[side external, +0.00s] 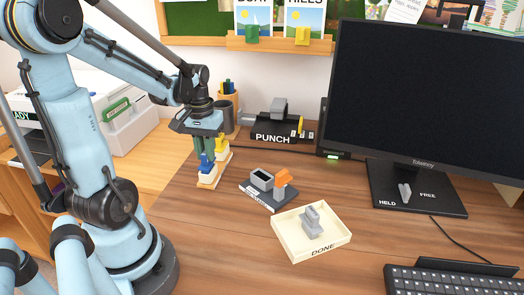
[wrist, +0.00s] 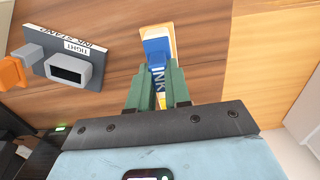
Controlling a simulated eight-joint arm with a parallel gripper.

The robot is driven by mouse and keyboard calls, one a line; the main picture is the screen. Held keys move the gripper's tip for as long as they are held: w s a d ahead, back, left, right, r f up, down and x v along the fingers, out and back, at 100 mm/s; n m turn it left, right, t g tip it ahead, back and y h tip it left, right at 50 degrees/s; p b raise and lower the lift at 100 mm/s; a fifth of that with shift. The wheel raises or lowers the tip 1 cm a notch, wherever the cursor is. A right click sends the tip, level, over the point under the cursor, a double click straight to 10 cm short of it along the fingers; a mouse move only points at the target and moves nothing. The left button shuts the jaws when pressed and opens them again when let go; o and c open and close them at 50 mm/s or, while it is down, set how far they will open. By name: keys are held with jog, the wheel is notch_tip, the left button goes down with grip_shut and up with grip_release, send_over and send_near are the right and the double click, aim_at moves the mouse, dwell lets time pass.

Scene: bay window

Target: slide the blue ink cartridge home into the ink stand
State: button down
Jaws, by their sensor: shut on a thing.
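The blue ink cartridge (side external: 206,168), with a white lower part, is between the green fingers of my gripper (side external: 206,152). It also shows in the wrist view (wrist: 157,47), gripped between the fingertips (wrist: 157,88). It is at a small pale wooden tray (side external: 209,184); I cannot tell whether it touches the tray. A yellow-topped cartridge (side external: 222,147) is just behind it. The ink stand (side external: 258,197) is a dark plate to the right, with an open grey socket (side external: 262,180) and an orange block (side external: 283,182). In the wrist view the socket (wrist: 68,70) looks empty.
A cream tray marked DONE (side external: 288,247) holding a grey part lies in front of the ink stand. A black PUNCH box (side external: 288,131) and a pen cup (side external: 228,112) stand behind. The monitor (side external: 420,100) and keyboard (side external: 450,282) fill the right. Bare desk lies in front.

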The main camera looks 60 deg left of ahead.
jog(key=shift+r, duration=0.15)
jog(key=shift+r, duration=1.65)
jog(key=w+d+r+n, duration=0.5)
jog(key=w+d+n, duration=0.5)
jog(key=n, duration=0.1)
jog(key=shift+w+d, duration=0.2)
jog(key=shift+d, duration=0.1)
jog(key=shift+f, duration=2.8)
jog(key=shift+f, duration=1.95)
